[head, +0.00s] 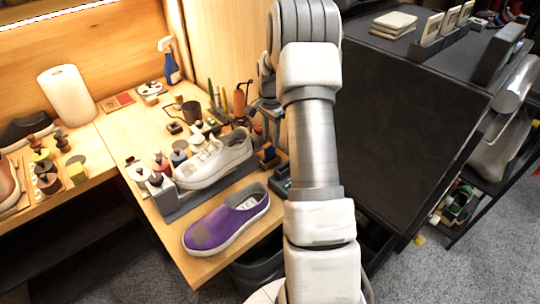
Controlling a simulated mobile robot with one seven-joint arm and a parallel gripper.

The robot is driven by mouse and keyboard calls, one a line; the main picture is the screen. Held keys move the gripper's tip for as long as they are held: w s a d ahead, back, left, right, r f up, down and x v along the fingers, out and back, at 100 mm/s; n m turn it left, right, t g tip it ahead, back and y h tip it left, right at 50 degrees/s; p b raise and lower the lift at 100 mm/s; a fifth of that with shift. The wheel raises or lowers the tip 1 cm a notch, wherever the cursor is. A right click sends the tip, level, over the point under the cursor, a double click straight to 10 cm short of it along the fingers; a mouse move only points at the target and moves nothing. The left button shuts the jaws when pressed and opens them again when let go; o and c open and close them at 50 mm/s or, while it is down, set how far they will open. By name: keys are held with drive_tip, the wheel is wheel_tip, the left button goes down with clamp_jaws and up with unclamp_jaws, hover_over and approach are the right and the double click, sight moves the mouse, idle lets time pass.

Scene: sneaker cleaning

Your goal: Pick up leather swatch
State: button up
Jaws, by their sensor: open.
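Flat reddish and tan pieces (118,102), which look like leather swatches, lie at the back left of the wooden workbench (185,262). They are too small to tell apart clearly. A brownish-grey patch (212,230) shows on the toe of the purple slip-on shoe (228,220); I cannot tell if it is a loose swatch or part of the shoe. My gripper (266,108) is over the bench's right side, partly hidden by my arm. It is open, apart from the reddish pieces and from the purple shoe, with nothing visible in it.
A white sneaker (214,160) rests on a grey stand among several small bottles. A spray bottle (170,66), tool holders and a paper towel roll (67,95) stand farther back. A dark cabinet (400,130) is on the right. The bench front around the purple shoe is fairly clear.

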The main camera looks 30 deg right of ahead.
sight(270, 148)
wheel_tip(270, 148, down, 5)
drive_tip(key=shift+a+f, duration=0.1)
drive_tip(key=shift+a, duration=0.05)
clamp_jaws()
idle(0.4)
